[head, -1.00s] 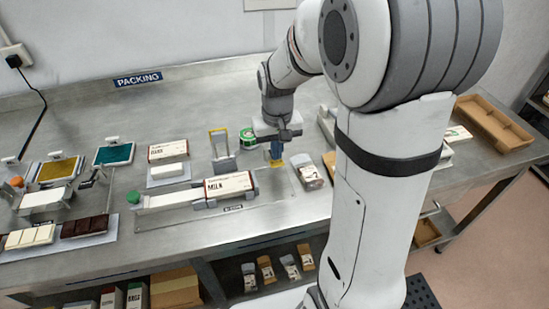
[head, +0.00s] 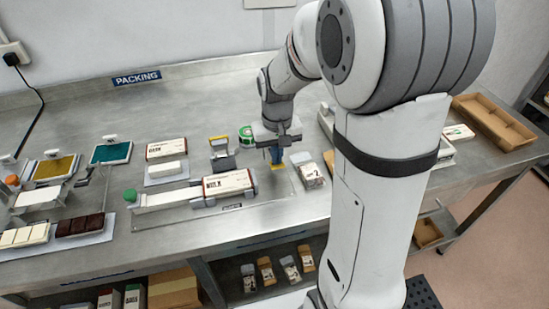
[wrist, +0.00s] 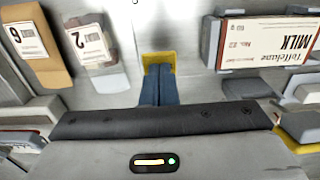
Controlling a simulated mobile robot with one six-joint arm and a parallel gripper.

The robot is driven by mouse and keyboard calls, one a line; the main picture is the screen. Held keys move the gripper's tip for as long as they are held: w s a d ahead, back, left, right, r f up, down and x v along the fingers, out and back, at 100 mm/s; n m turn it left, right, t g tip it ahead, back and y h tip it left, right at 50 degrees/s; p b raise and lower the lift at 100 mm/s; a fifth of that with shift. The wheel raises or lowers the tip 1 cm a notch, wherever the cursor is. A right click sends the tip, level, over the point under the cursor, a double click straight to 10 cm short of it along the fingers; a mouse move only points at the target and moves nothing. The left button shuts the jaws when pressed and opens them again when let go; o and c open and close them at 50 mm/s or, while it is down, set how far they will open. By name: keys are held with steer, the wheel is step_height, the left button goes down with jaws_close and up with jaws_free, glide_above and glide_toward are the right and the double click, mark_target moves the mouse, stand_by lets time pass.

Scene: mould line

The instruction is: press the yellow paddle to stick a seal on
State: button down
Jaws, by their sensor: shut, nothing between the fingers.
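The yellow paddle (head: 278,168) lies at the right end of the packing fixture. In the wrist view the paddle (wrist: 158,57) shows just beyond my blue fingertips. My gripper (head: 276,160) is shut and empty, pointing down with its tips at the paddle; in the wrist view the closed fingers (wrist: 158,82) overlap its near edge. Contact seems likely but is hard to confirm. A MILK box (head: 226,184) lies in the fixture left of my gripper, and also shows in the wrist view (wrist: 268,46). A yellow-topped swing arm (head: 219,142) stands behind the box, tilted.
A green roll (head: 246,136) sits behind my gripper. Small labelled packs (head: 310,172) lie close on its right. A DARK box (head: 166,148) and a white block (head: 166,169) are further left. An open brown tray (head: 494,122) is at the far right.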

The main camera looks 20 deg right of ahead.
steer(key=shift+f+b, duration=1.1)
steer(key=shift+f, duration=0.55)
steer(key=shift+r+p, duration=3.8)
steer(key=shift+r, duration=1.3)
steer(key=s+r+t, duration=0.1)
steer(key=s+r, duration=0.2)
steer(key=s, duration=0.5)
steer(key=s+r+t, duration=0.2)
steer(key=s+r, duration=0.2)
steer(key=s, duration=0.4)
steer(key=shift+r, duration=0.25)
